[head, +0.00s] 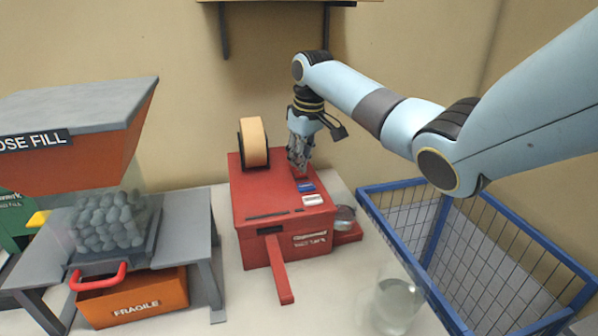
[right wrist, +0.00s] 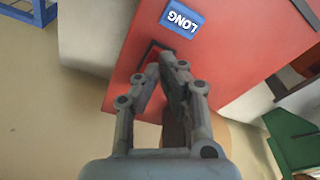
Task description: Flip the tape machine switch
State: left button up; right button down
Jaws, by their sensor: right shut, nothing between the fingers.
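The red tape machine (head: 262,205) stands on the table, with a tan tape roll (head: 253,142) on its back left. A blue button (head: 305,187) and a white button (head: 312,200) are on its top right; the right wrist view shows the blue one labelled LONG (right wrist: 182,18). My right gripper (head: 299,168) is shut and empty, pointing down at the top just behind the blue button. In the right wrist view its fingertips (right wrist: 170,65) are at a dark-edged red recess (right wrist: 148,56), partly hidden by them. I cannot tell whether they touch it. The left gripper is out of view.
A blue wire basket (head: 440,225) stands to the right, with a clear glass (head: 398,303) before it. A grey fill stand (head: 188,232) with a stone-filled bin and an orange FRAGILE box (head: 135,298) is at left. A shelf (head: 290,2) is above.

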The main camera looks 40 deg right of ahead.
aim_at(301, 174)
jog(key=shift+f+b, duration=0.35)
jog(key=shift+f, duration=0.55)
dwell(0.3)
notch_tip(301, 174, up, 5)
jog(key=p, duration=0.5)
jog(key=shift+p, duration=0.3)
jog(key=shift+r, duration=1.05)
